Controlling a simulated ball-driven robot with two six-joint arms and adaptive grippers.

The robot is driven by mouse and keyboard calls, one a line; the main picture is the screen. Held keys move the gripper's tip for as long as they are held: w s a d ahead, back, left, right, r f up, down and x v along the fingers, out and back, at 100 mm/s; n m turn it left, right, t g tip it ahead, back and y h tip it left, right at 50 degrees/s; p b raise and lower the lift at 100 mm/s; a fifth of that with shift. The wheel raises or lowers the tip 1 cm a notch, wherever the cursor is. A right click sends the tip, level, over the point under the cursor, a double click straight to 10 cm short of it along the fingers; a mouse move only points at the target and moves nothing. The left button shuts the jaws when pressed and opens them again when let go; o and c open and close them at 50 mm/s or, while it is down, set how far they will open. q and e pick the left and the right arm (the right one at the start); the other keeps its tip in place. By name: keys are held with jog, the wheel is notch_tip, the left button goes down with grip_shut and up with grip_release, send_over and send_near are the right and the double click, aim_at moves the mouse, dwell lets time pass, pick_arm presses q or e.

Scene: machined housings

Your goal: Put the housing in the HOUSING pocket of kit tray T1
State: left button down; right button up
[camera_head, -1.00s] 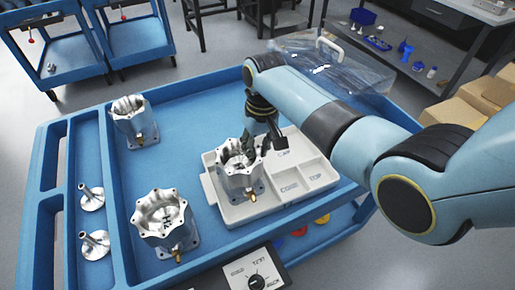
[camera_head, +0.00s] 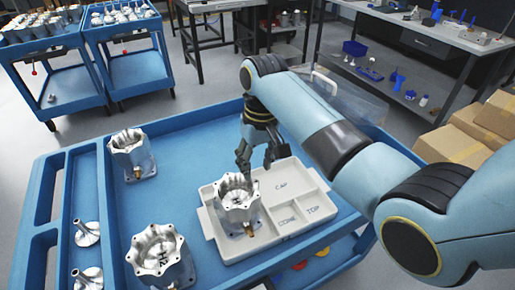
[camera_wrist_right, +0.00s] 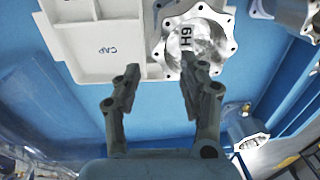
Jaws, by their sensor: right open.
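A silver machined housing (camera_head: 238,205) stands upright in the left compartment of the light grey kit tray (camera_head: 293,248). In the right wrist view the housing (camera_wrist_right: 218,22) carries the mark H9 and the tray (camera_wrist_right: 75,70) shows the word CAP. My right gripper (camera_head: 257,168) is behind the housing, above the tray's far edge. In the right wrist view its two fingers (camera_wrist_right: 160,88) are apart with nothing between them, close to the housing's rim. Any HOUSING label is hidden. My left gripper is not in view.
Two more housings stand on the blue cart, one at the back left (camera_head: 132,158) and one at the front (camera_head: 160,258). Two flanged metal parts (camera_head: 87,234) lie in the left channel. Tray compartments marked CAP, CONE and TOP look empty.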

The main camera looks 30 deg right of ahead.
jog(key=r, duration=0.5)
jog(key=shift+d, duration=0.2)
